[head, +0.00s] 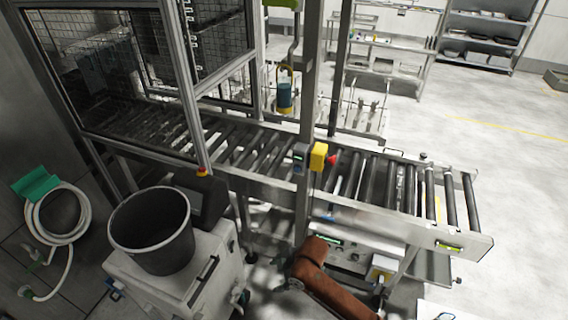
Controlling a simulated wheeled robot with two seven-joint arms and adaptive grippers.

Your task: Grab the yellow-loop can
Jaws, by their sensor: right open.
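The yellow-loop can is a small blue can (285,95) with a yellow loop above it. It shows at upper middle, beyond the roller conveyor, just left of a metal post. A grey rod comes down close above the loop; I cannot tell whether the can hangs from it. My right arm, orange-brown, comes in from the bottom, right of centre, and is bent below the conveyor. My right gripper is open and well apart from the can; its fingers are hard to make out. My left gripper is not in view.
The roller conveyor (450,200) and the metal post (308,120) stand between my right arm and the can. A yellow switch box (318,157) is on the post. A dark bucket (150,235) stands on a pale cabinet at left.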

